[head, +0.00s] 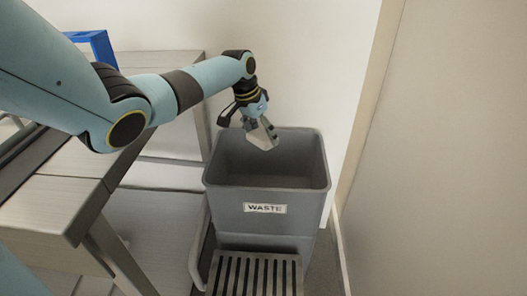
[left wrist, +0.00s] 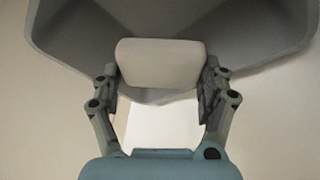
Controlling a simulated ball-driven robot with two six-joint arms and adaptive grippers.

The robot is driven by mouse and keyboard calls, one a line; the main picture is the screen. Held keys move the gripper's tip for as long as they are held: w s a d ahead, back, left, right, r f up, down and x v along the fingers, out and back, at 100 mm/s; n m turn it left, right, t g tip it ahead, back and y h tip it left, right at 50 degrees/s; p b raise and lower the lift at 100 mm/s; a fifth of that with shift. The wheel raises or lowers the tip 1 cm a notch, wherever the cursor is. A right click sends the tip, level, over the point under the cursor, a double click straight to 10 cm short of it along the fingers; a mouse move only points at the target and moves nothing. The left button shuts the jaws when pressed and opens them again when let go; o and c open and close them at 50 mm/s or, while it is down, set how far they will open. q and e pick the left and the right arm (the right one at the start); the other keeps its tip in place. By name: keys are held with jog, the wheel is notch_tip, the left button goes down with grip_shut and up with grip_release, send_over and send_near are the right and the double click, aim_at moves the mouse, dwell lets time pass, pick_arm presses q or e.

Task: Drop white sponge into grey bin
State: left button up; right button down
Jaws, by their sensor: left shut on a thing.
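The white sponge (head: 262,139) is a pale block held over the opening of the grey bin. It also shows in the left wrist view (left wrist: 160,64), between the two fingers. My left gripper (head: 260,130) is shut on the sponge; its fingers (left wrist: 160,85) press on the sponge's two sides. The grey bin (head: 264,230) stands on the floor, open at the top, with a "WASTE" label on its front. In the left wrist view the bin's grey wall (left wrist: 75,45) lies behind the sponge. My right gripper is in neither view.
A metal table (head: 65,195) stands to the left of the bin. A slatted grate (head: 255,275) lies in front of the bin. A wall (head: 440,150) is close on the right. A blue object (head: 98,45) stands at the back left.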

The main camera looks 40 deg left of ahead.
pick_arm(q)
jog(key=o, duration=1.2)
jog(key=shift+r, duration=0.2)
jog(key=v, duration=1.1)
jog(key=shift+s+r, duration=0.15)
jog(key=shift+r, duration=0.15)
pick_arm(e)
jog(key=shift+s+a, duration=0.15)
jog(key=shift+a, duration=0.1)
